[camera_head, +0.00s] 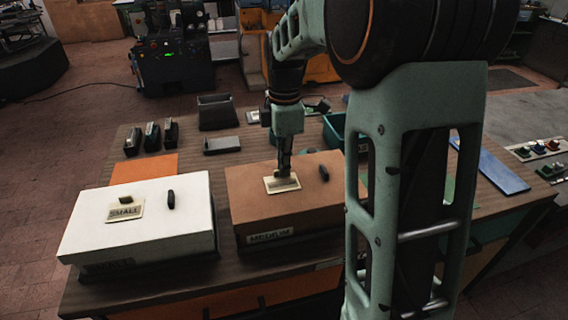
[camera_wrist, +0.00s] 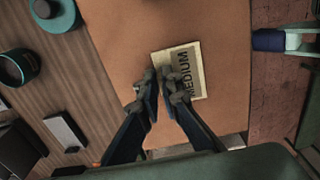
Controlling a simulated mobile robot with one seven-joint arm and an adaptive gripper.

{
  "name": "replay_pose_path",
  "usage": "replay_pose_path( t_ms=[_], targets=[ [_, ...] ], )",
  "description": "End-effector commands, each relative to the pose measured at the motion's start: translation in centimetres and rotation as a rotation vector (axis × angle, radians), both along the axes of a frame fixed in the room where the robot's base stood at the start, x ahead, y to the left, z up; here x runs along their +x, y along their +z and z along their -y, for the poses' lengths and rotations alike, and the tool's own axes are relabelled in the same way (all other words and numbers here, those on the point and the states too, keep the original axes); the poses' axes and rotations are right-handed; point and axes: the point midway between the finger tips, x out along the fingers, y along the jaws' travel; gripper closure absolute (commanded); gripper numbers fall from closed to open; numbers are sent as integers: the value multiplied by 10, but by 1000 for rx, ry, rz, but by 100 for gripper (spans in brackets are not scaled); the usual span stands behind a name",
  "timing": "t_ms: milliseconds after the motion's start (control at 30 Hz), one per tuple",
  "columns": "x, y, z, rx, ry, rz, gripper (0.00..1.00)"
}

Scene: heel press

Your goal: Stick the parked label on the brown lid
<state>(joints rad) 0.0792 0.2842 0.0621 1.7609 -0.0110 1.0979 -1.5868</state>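The brown lid (camera_head: 245,200) covers a box marked MEDIUM on its front, on the table. A cream label (camera_head: 283,184) printed MEDIUM lies flat against or just over the lid top; I cannot tell if it is pressed down. It also shows in the wrist view (camera_wrist: 190,72). My gripper (camera_head: 284,174) points down at the label's far edge. In the wrist view my gripper (camera_wrist: 159,74) has its fingertips close together at that edge, seemingly pinching the label's tab, which the fingers hide. A dark knob (camera_head: 324,173) stands on the lid, right of the label.
A white-lidded box (camera_head: 150,235) stands left, with a SMALL label (camera_head: 125,210) and a dark knob on top. An orange sheet (camera_head: 150,167), several dark stamp-like blocks and a dark bin (camera_head: 216,112) lie behind. A blue plate (camera_head: 502,172) lies at the right.

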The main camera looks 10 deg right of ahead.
Motion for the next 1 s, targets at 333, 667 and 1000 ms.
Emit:
replay_pose_path(
  t_ms=[333, 667, 1000],
  targets=[
    [-2, -4, 1, -1, -1, -9, 92],
    [-2, -2, 0, 0, -1, -6, 75],
    [-1, -2, 0, 0, 0, -4, 57]
  ],
)
